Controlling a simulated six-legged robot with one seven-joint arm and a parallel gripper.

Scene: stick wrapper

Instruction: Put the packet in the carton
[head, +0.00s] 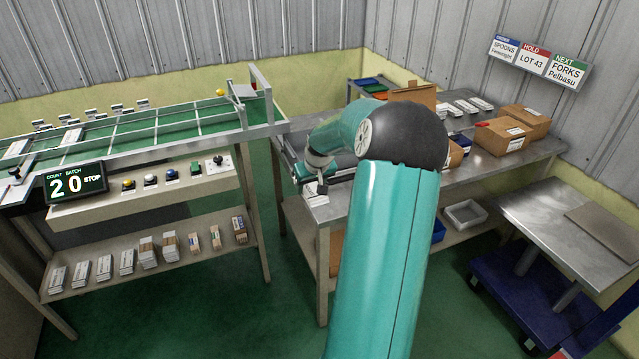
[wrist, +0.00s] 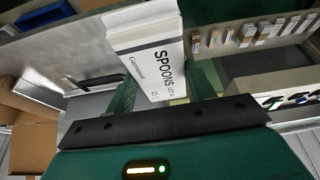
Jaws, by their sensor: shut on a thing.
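The packet (wrist: 150,62) is white with black lettering reading SPOONS, and it fills the upper middle of the wrist view. In the head view its white end (head: 316,199) shows below my gripper (head: 320,186), near the table's left front edge. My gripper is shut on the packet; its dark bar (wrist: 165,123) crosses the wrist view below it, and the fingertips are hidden. An open brown carton (head: 412,93) stands at the back of the table, mostly hidden behind my arm. A brown carton also shows at the left of the wrist view (wrist: 32,145).
Two brown cartons (head: 501,137) and several white packets (head: 466,105) are on the metal table's right side. A conveyor frame (head: 230,127) with a count display (head: 76,184) stands left. A shelf of packets (head: 150,268) is below it. A metal cart (head: 560,215) stands right.

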